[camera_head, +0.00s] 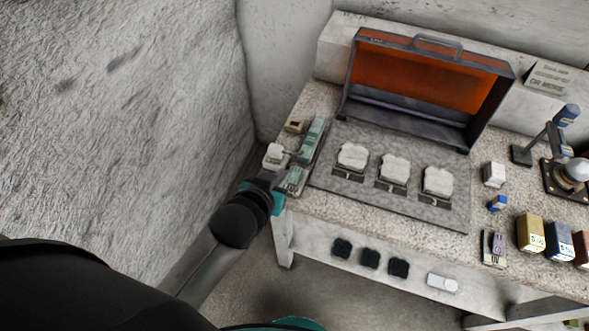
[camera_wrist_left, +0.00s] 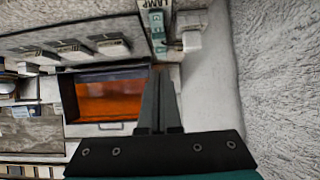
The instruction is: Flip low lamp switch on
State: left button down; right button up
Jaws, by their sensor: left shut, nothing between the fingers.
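A pale green switch strip (camera_head: 312,138) lies along the left end of the speckled bench. In the left wrist view, a green switch plate (camera_wrist_left: 157,25) shows at the top beside a light label reading "LAMP" (camera_wrist_left: 153,4). The switch lever's position is too small to tell. My left gripper (camera_head: 277,180) is at the bench's left front corner, close to the near end of the strip. In the left wrist view, its fingers (camera_wrist_left: 164,72) are together with nothing between them, pointing toward the plate. I cannot tell whether they touch it. My right gripper is not in view.
A white block (camera_head: 276,154) stands left of the strip. An open case with an orange lining (camera_head: 425,80) stands behind a grey panel (camera_head: 330,182) with white pads. Coloured boxes (camera_head: 530,231) and a stand (camera_head: 520,154) are at right. A rough wall (camera_head: 120,110) rises at left.

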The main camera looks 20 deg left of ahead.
pick_arm(q)
jog(key=b, duration=0.2)
send_over(296, 175)
jog(key=s, duration=0.2)
jog(key=f, duration=0.5)
jog(key=shift+w+a+f, duration=0.1)
jog(key=shift+w+f, duration=0.05)
jog(key=shift+w, duration=0.05)
jog(key=shift+w+f, duration=0.15)
jog(key=shift+f, duration=0.45)
jog(key=shift+w+f, duration=0.15)
jog(key=shift+f, duration=0.4)
jog(key=shift+w+f+b, duration=0.2)
jog(key=shift+f+b, duration=0.2)
jog(key=shift+f, duration=0.5)
jog(key=shift+w+g+p, duration=0.2)
jog(key=shift+g+p, duration=0.3)
jog(key=shift+p, duration=0.7)
jog(key=shift+f+b, duration=0.25)
jog(key=shift+b, duration=0.05)
jog(key=shift+w+r, duration=0.15)
jog(key=shift+w, duration=0.6)
